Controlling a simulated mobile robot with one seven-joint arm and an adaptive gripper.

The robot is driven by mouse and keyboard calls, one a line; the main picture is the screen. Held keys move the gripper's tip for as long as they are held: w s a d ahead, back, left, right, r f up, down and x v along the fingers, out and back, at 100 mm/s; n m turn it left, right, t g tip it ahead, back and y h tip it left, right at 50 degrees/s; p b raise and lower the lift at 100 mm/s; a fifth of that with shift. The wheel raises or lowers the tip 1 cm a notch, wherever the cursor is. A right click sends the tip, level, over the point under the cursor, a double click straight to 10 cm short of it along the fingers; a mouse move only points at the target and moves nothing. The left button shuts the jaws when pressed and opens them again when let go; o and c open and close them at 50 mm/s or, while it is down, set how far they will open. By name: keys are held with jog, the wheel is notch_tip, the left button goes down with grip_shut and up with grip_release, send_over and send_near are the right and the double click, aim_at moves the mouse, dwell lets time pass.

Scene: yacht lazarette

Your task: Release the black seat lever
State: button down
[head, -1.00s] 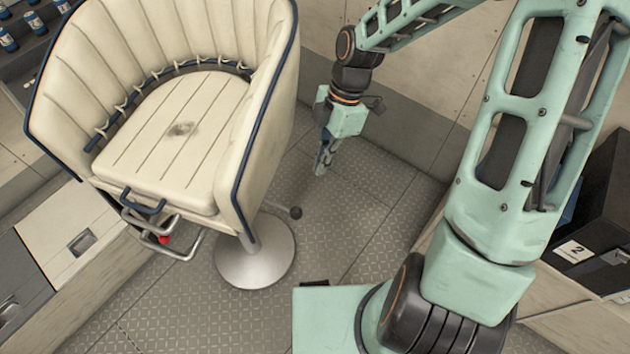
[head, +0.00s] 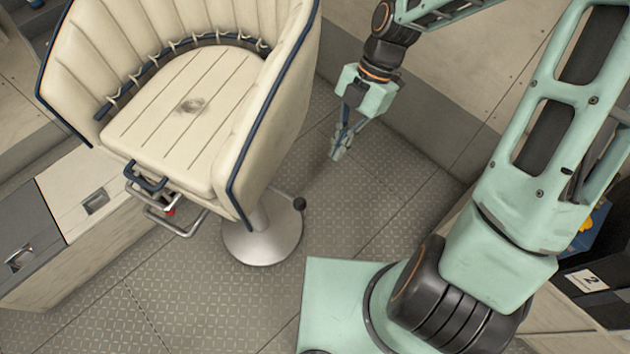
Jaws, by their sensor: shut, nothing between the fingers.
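The black seat lever shows as a dark ball knob (head: 299,203) low at the right side of the cream seat (head: 180,110), just above the round metal base (head: 262,240). Most of its rod is hidden by the seat or too small to make out. My gripper (head: 338,155) points down, shut and empty, to the right of the seat. In the picture it is above and right of the knob, clearly apart from it.
A metal footrest (head: 170,213) with a red part (head: 170,211) hangs at the seat's front. A pale locker (head: 70,210) stands at the left. Patterned floor (head: 380,215) is open between the seat and the right wall.

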jog(key=s+a+f+b, duration=0.1)
jog(key=s+a+f, duration=0.4)
jog(key=f, duration=0.3)
jog(key=shift+s, duration=0.75)
jog(key=shift+a+f, duration=0.1)
